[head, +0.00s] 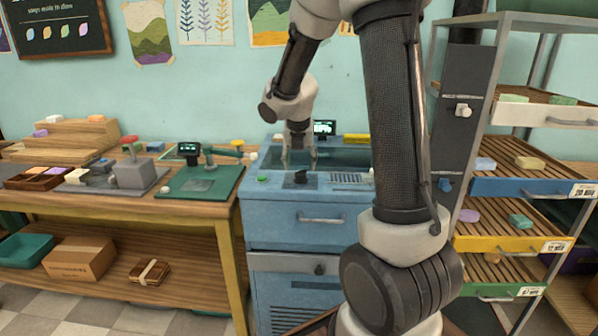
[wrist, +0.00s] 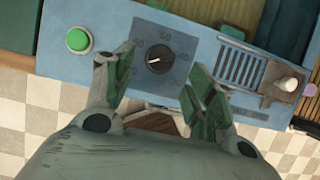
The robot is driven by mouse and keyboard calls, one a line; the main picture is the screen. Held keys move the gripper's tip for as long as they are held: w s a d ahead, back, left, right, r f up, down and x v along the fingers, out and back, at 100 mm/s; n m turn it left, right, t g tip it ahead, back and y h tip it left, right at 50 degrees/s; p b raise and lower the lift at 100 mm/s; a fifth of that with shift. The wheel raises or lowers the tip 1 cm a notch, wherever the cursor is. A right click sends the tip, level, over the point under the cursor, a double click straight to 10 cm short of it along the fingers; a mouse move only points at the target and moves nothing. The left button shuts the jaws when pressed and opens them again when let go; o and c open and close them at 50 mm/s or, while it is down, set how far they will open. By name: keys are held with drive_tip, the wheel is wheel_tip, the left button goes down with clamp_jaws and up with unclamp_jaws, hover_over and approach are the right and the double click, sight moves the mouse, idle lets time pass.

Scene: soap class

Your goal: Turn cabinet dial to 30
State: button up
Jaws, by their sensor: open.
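The cabinet dial (head: 300,177) is a black knob on the top panel of the blue cabinet (head: 290,212). In the wrist view the dial (wrist: 158,58) has a short pale mark on its left half. Numbers ring it; 50 reads at the top, and others at the sides are too small to read surely. My gripper (head: 298,158) points down over the cabinet top. In the wrist view my gripper (wrist: 158,68) is open, with one green-padded finger left of the dial and the other to its lower right. Neither finger visibly touches the dial.
A green button (wrist: 78,40) lies left of the dial. A slotted vent (wrist: 240,65) and a pale knob (wrist: 288,85) lie right. A small lit display (head: 324,128) stands behind. A wooden bench (head: 120,212) adjoins at left; a shelf rack (head: 520,187) stands right.

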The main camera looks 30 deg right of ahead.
sight(300, 172)
drive_tip(key=x, duration=0.5)
drive_tip(key=shift+c, duration=0.5)
drive_tip(key=c, duration=0.9)
